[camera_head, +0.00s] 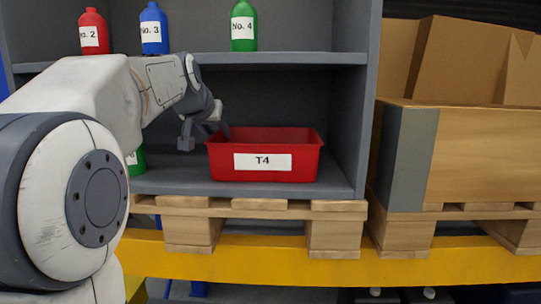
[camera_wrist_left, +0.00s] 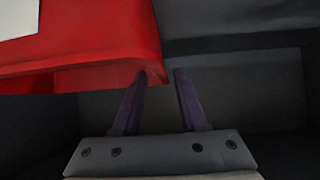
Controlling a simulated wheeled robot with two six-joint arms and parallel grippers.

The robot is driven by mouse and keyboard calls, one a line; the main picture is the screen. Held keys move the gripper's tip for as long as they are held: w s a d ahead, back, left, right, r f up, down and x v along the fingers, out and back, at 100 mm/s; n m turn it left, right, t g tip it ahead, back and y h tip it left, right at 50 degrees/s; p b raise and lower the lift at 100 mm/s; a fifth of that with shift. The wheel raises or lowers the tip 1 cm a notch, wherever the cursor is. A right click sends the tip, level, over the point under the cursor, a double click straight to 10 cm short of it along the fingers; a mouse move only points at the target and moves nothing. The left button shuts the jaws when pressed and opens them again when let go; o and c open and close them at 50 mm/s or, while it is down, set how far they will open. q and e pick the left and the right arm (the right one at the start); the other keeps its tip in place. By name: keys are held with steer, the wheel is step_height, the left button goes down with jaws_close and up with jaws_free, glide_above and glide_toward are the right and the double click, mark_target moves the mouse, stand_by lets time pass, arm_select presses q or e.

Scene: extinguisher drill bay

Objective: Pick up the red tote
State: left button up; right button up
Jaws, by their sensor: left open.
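The red tote (camera_head: 228,165) with a white label reading T4 sits on the lower shelf of a grey shelf unit in the head view. My left gripper (camera_head: 205,137) is at the tote's left end, near its rim. In the left wrist view, the tote (camera_wrist_left: 110,40) fills the upper left, and part of its label shows. The left gripper (camera_wrist_left: 160,75) is open there, with one finger at the tote's rim corner and the other apart from it. Whether that finger touches the rim I cannot tell. My right gripper is not in view.
The grey shelf (camera_head: 340,190) stands on a wooden pallet (camera_head: 335,228) above a yellow beam (camera_head: 270,262). Red (camera_head: 93,32), blue (camera_head: 153,30) and green (camera_head: 243,27) bottles stand on the upper shelf. A green bottle (camera_head: 136,163) is partly hidden behind my arm.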

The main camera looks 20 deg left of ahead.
mark_target(221, 139)
arm_select(q)
steer(key=p+x, duration=0.2)
steer(key=x, duration=0.1)
steer(key=shift+w+f, duration=0.2)
steer(key=shift+w, duration=0.1)
steer(key=shift+w+a+f, duration=0.2)
steer(key=shift+w+f, duration=0.1)
steer(key=shift+f, duration=0.05)
jaws_close()
stand_by(0.9)
